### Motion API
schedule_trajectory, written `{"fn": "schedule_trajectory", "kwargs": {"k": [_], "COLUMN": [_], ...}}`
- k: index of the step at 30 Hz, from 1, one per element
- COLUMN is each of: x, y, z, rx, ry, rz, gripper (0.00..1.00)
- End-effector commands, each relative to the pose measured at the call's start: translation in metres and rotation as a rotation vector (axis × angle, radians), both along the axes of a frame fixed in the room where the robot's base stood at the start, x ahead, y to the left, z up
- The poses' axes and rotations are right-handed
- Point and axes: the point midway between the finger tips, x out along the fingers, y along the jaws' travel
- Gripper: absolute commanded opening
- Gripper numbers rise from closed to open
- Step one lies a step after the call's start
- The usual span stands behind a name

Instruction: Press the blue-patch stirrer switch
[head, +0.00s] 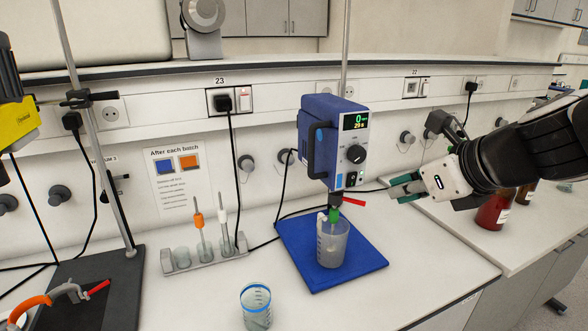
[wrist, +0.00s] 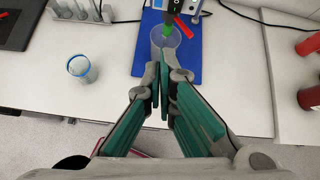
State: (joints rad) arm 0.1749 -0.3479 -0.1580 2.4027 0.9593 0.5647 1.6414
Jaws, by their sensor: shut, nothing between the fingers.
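A blue overhead stirrer (head: 330,142) hangs on an upright rod above a blue base plate (head: 362,272). Its front has a lit display (head: 355,121), a round black knob (head: 356,153), a light blue patch (head: 339,181) and, beside the patch, a small black switch (head: 352,179). My gripper (head: 396,188) is to the right of the stirrer's lower front, apart from it. Its green-padded fingers (wrist: 160,95) are shut and empty in the wrist view. The stirrer's lower front shows only partly at the top of the wrist view (wrist: 168,5).
A clear beaker (head: 333,246) stands on the blue base plate under the stirrer's shaft. Another beaker (head: 256,306) stands at the bench front. A rack (head: 205,258) with probes is left. Red bottles (head: 495,210) stand right. A black cable (head: 235,180) hangs behind.

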Motion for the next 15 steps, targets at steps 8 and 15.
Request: {"fn": "schedule_trajectory", "kwargs": {"k": [8, 15], "x": [0.0051, 0.0055], "y": [-0.0096, -0.0090], "z": [0.0048, 0.0041], "rx": [0.092, 0.090], "ry": [0.013, 0.013], "rz": [-0.105, -0.102], "gripper": [0.00, 0.00]}}
